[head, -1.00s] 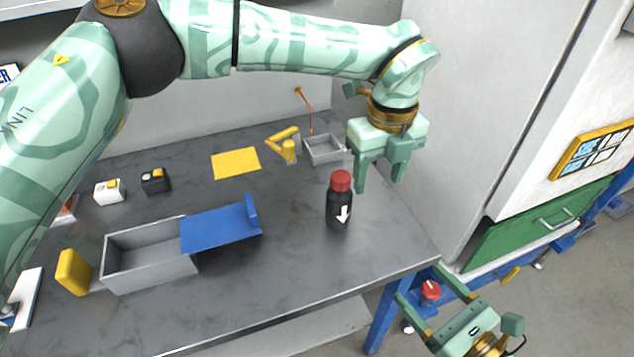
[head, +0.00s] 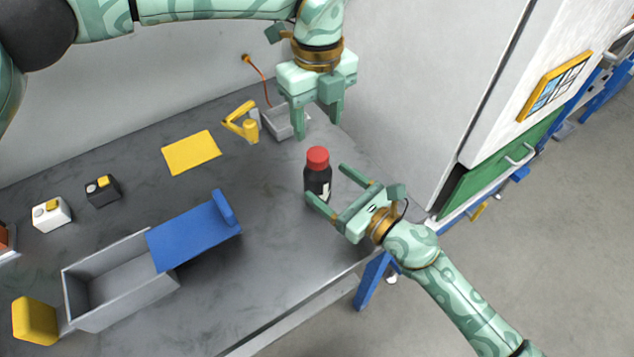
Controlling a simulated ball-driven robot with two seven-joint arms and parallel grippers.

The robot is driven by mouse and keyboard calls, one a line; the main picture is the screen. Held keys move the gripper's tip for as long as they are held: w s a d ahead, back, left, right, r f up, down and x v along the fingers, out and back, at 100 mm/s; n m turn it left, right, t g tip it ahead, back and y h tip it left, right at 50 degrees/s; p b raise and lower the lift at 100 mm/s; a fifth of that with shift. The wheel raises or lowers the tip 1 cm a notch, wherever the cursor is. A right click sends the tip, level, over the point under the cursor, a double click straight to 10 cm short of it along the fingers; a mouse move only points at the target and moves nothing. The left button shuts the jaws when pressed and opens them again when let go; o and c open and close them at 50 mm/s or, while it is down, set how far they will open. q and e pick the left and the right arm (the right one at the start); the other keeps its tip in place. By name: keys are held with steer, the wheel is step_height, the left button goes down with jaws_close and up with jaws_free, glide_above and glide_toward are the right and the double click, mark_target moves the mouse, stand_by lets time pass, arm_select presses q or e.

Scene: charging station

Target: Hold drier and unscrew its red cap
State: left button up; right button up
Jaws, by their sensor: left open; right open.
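The drier (head: 314,184) is a black bottle with a white arrow mark, standing upright on the grey table near its right edge. Its red cap (head: 317,159) is on top. My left gripper (head: 317,125) is open and empty, pointing down above and just behind the cap, apart from it. My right gripper (head: 325,190) is open, coming in from the lower right, with its fingers pointing at the bottle. One finger is close in front of the bottle and the other is to its right. I cannot tell whether the near finger touches it.
A grey box (head: 120,309) with a blue lid (head: 190,235) is at left. A small grey tray (head: 278,125), a yellow crane-like piece (head: 243,125) and a yellow sheet (head: 191,153) lie behind. A white wall and cabinet (head: 435,75) bound the right.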

mark_target(317, 174)
steer(key=x, duration=0.4)
steer(key=shift+w+a, duration=0.3)
steer(key=shift+c, duration=0.4)
